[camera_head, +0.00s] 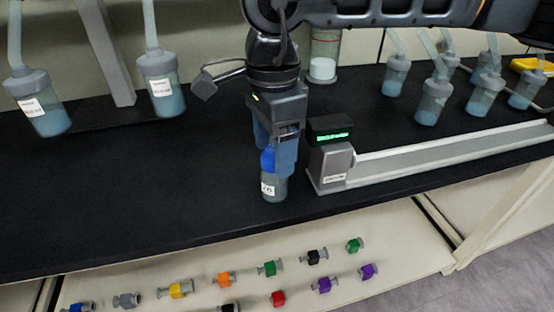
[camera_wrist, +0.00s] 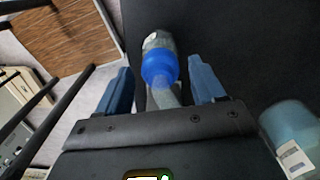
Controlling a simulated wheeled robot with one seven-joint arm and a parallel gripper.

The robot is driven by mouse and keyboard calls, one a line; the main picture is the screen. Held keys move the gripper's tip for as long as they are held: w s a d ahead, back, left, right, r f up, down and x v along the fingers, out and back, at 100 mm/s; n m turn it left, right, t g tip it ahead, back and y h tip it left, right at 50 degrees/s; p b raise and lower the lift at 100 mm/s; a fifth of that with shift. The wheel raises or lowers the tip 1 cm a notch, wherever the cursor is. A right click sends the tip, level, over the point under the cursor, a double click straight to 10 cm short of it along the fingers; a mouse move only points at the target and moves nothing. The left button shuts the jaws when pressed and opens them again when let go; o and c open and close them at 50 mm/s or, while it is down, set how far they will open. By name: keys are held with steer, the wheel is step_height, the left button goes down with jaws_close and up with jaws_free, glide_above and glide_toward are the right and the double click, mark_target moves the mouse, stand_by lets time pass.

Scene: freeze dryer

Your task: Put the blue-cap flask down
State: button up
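The blue-cap flask (camera_head: 273,188) appears to stand upright on the black bench top (camera_head: 150,200), near its front edge, with a white label on its body. My gripper (camera_head: 275,160) points down over it, its blue fingers on either side of the cap. In the wrist view the blue cap (camera_wrist: 158,70) lies between my fingertips (camera_wrist: 163,75), with a visible gap on each side. My gripper is open there. The head view partly hides the cap behind a finger.
A grey device with a green display (camera_head: 332,135) stands close to the right of my gripper. Hanging flasks (camera_head: 42,115) are at left, with several more (camera_head: 432,100) at right. Bench left of the flask is clear. A lower shelf (camera_head: 410,255) holds coloured fittings.

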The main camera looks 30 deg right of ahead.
steer(key=c, duration=1.1)
steer(key=shift+r, duration=0.15)
